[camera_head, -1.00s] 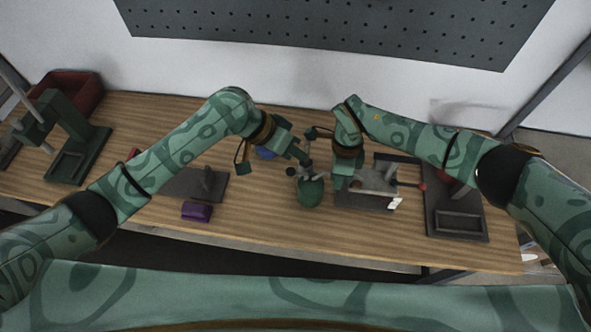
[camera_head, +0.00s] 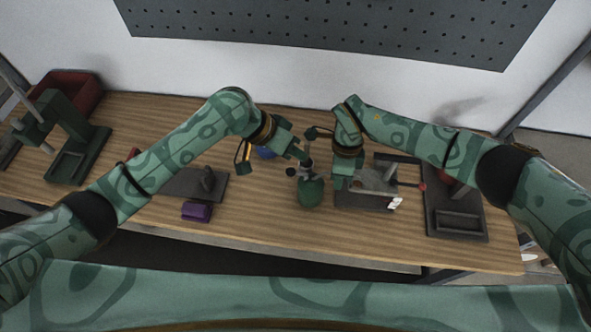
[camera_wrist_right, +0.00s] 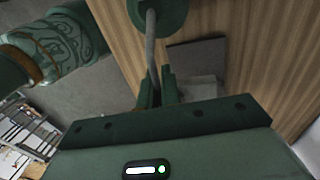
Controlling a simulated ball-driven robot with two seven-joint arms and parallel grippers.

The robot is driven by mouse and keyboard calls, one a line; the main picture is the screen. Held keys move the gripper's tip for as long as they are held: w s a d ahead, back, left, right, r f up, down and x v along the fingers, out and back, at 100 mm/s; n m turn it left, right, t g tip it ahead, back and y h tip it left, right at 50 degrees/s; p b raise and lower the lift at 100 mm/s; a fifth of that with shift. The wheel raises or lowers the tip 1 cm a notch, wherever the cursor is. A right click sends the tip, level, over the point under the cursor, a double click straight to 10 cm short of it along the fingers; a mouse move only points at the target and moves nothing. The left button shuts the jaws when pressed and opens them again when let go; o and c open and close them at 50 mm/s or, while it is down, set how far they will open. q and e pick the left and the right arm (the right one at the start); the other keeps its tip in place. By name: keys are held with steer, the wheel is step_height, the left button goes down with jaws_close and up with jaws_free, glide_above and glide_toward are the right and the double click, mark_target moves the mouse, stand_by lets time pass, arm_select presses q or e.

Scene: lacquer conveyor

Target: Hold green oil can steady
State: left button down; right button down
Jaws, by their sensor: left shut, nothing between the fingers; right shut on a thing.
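The green oil can (camera_head: 311,194) stands near the middle of the wooden table and looks upright. In the right wrist view its green body (camera_wrist_right: 172,14) is at the top, with a bent grey tube (camera_wrist_right: 151,50) running down between my fingers. My right gripper (camera_wrist_right: 160,88) is shut on this tube; in the head view it (camera_head: 338,182) is just right of the can. My left gripper (camera_head: 305,162) is shut and empty just above the can's top in the picture. Whether it touches the can is unclear.
A purple block (camera_head: 197,211) lies by a dark plate fixture (camera_head: 176,184) on the left. A green press (camera_head: 75,150) and a red bin (camera_head: 84,92) are further left. Grey fixtures (camera_head: 457,222) stand right of the can. The table's front strip is clear.

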stand_by(0.9)
arm_select(q)
steer(key=s+d, duration=0.1)
steer(key=s, duration=0.1)
step_height(320, 180, up, 4)
steer(key=n+t+y, duration=0.1)
steer(key=n+t, duration=0.3)
steer(key=n, duration=1.9)
glide_above(293, 174)
steer(key=d, duration=0.1)
steer(key=shift+d+f+m, duration=0.15)
steer(key=shift+m, duration=0.15)
steer(key=shift+a+f, duration=0.2)
steer(key=shift+f, duration=1.25)
steer(key=shift+a+f, duration=0.2)
steer(key=shift+f, duration=1.3)
steer(key=shift+a+f, duration=0.2)
steer(key=shift+f, duration=1.25)
steer(key=shift+f, duration=0.15)
